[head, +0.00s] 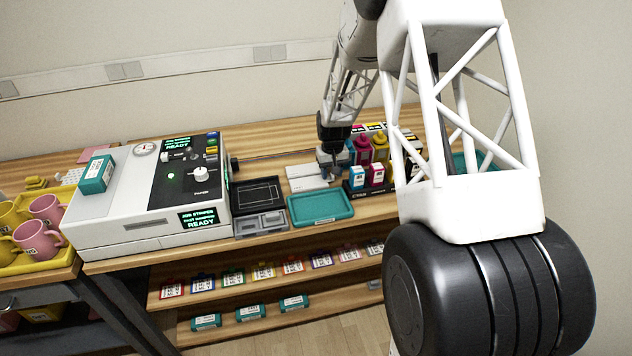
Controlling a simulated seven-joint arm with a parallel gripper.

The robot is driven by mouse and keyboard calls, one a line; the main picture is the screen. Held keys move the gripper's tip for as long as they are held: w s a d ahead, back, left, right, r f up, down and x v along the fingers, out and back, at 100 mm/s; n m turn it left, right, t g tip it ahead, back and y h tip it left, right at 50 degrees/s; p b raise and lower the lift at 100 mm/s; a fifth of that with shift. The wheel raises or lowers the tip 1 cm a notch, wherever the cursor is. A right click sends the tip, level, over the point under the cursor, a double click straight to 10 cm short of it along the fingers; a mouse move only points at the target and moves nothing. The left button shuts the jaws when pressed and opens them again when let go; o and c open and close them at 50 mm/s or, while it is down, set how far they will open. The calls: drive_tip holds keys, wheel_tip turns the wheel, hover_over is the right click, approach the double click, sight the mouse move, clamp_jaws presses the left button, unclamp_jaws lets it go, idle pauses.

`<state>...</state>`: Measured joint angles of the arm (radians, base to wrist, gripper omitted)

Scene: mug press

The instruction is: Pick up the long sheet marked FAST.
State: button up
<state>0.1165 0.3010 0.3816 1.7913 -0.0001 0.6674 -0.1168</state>
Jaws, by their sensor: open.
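A stack or tray of white sheets (304,178) lies on the wooden bench, right of the black tray and behind the teal tray. Lettering on it is too small to read, so I cannot tell whether the long sheet marked FAST is among them. My gripper (329,174) hangs pointing down at the right end of the white sheets, close above them. Its fingers are small in this view and I see nothing held between them. Whether the fingertips touch a sheet is unclear.
A white press (130,222) with green displays stands at left. Ink bottles (376,176) stand close right of my gripper. Pink mugs (40,238) sit in a yellow tray at far left.

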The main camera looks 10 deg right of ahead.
drive_tip(key=shift+c, duration=0.4)
clamp_jaws()
drive_tip(key=shift+r, duration=0.1)
drive_tip(key=shift+r, duration=0.75)
wheel_tip(320, 180, up, 2)
drive_tip(key=shift+s, duration=0.1)
drive_tip(key=s, duration=0.5)
drive_tip(key=s+a+r, duration=0.1)
drive_tip(key=s, duration=0.9)
drive_tip(key=shift+s+a+r, duration=0.15)
drive_tip(key=shift+s+a, duration=0.2)
drive_tip(key=shift+a, duration=0.05)
